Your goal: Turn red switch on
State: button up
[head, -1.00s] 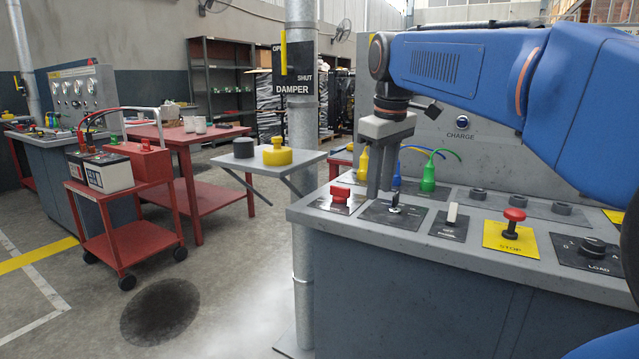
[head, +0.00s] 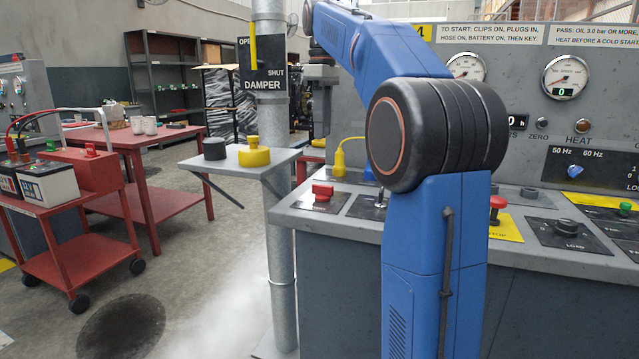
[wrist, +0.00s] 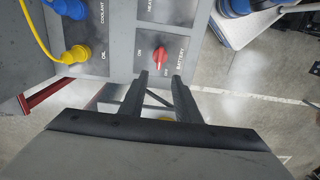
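The red switch (head: 322,190) is on a dark plate at the left front corner of the console (head: 340,215). My gripper (wrist: 161,76) is open and empty. In the wrist view its two fingertips lie just below the knob, with a gap between them, and do not visibly touch it. In the head view my gripper (head: 319,112) hangs above the console's left end, higher than the switch.
A yellow plug (head: 341,158) stands behind the switch; a blue plug (wrist: 75,7) shows in the wrist view. The damper post (head: 270,120) and a small shelf with a yellow knob (head: 254,153) are close on the left. A red stop button (head: 497,204) is to the right.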

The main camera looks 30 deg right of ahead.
aim_at(323, 185)
notch_tip(323, 185, down, 16)
jog(key=shift+r, duration=0.2)
dwell(0.4)
grip_shut()
